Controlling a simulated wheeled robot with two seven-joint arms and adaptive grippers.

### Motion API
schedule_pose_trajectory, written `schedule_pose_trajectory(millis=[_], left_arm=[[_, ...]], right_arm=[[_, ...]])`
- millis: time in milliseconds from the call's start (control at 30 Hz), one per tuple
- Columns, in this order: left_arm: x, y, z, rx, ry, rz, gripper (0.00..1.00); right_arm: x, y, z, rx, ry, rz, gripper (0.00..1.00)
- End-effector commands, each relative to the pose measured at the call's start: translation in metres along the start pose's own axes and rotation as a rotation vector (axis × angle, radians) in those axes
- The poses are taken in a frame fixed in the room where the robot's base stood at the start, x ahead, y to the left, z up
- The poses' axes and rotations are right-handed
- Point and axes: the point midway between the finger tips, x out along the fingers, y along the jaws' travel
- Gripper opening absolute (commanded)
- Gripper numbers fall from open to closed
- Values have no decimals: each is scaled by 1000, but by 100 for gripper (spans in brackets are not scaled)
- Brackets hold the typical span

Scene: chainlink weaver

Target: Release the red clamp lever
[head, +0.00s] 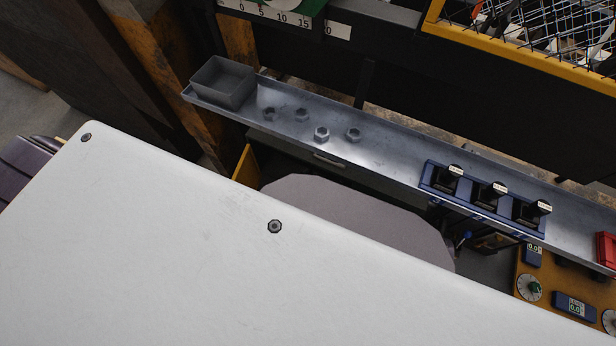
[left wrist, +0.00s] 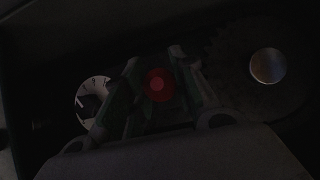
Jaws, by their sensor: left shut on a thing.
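In the dark left wrist view, a round red end (left wrist: 158,85), apparently of the red clamp lever, sits between the fingers of my left gripper (left wrist: 156,72). The gripper is shut on it, one finger on each side. The rest of the lever is hidden or too dark to make out. Neither gripper shows in the head view, and the clamp lever cannot be made out there.
A metal shelf (head: 385,157) holds a grey box (head: 223,82), several hex nuts (head: 322,134) and a blue rack (head: 480,200) with black blocks. A red object (head: 607,250) is at the right edge. A gear (left wrist: 255,90) and white dial (left wrist: 92,101) flank my left gripper.

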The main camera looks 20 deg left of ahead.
Motion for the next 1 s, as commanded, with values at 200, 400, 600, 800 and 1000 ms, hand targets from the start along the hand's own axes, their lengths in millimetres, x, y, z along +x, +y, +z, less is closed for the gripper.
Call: schedule_pose_trajectory(millis=[200,400,600,800,1000], left_arm=[[0,0,-1,0,-5,0,0],[0,0,-1,0,-4,0,0],[0,0,-1,0,-4,0,42],[0,0,-1,0,-5,0,50],[0,0,0,0,-5,0,50]], right_arm=[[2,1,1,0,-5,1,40],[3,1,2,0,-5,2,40],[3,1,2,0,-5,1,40],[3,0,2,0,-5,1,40],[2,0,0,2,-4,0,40]])
